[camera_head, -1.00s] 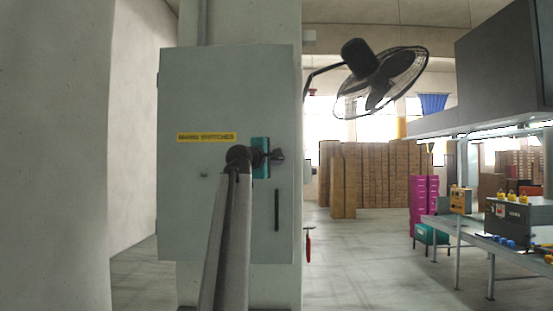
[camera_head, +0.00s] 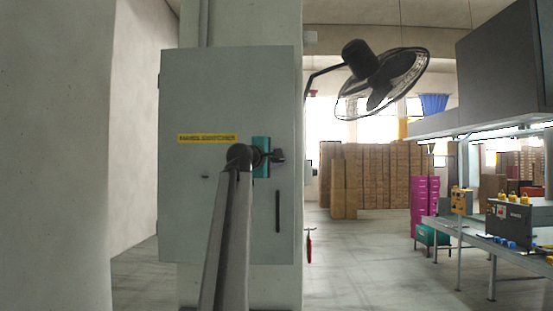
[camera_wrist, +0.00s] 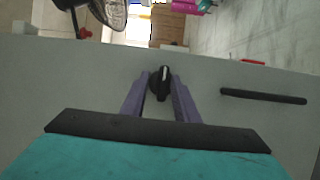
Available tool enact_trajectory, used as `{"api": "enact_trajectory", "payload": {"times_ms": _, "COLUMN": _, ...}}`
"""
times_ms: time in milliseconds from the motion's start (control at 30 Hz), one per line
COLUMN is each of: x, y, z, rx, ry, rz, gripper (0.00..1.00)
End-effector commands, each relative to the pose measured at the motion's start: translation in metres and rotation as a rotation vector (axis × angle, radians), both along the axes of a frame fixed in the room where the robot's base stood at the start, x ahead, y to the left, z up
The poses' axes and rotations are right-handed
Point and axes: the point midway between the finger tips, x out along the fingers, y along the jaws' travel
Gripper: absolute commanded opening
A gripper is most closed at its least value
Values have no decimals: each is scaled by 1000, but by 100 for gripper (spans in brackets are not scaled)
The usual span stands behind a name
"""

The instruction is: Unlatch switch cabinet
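The grey switch cabinet (camera_head: 225,90) has a shut door with a yellow label (camera_head: 208,138) and stands against a pillar. In the wrist view its grey face (camera_wrist: 60,85) holds a black rotary knob (camera_wrist: 160,86) with a white mark pointing up in the picture. My gripper (camera_wrist: 161,78) has its two purple fingers on either side of the knob, with narrow gaps seen beside it. I cannot tell whether the fingertips touch it. In the head view my arm and teal wrist part hide the knob.
A long black handle bar (camera_head: 278,212) is on the door; it shows right of the knob in the wrist view (camera_wrist: 263,96). A fan (camera_head: 382,80) juts out above right. A workbench (camera_head: 465,235) stands at right; floor between is clear.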

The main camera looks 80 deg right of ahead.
Motion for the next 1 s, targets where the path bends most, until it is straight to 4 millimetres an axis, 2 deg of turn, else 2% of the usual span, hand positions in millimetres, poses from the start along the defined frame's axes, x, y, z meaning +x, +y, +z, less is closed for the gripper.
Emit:
{"api": "enact_trajectory", "payload": {"times_ms": 333, "x": 0, "y": -2, "z": -6, "rx": 9, "ry": -2, "rz": 0, "gripper": 31}}
{"api": "enact_trajectory", "payload": {"times_ms": 533, "x": 2, "y": 7, "z": -6, "rx": 7, "ry": -1, "rz": 0, "gripper": 31}}
{"api": "enact_trajectory", "payload": {"times_ms": 667, "x": 5, "y": 21, "z": -6, "rx": 4, "ry": -1, "rz": 0, "gripper": 31}}
{"api": "enact_trajectory", "payload": {"times_ms": 1000, "x": 17, "y": 73, "z": -4, "rx": 1, "ry": 0, "rz": 0, "gripper": 31}}
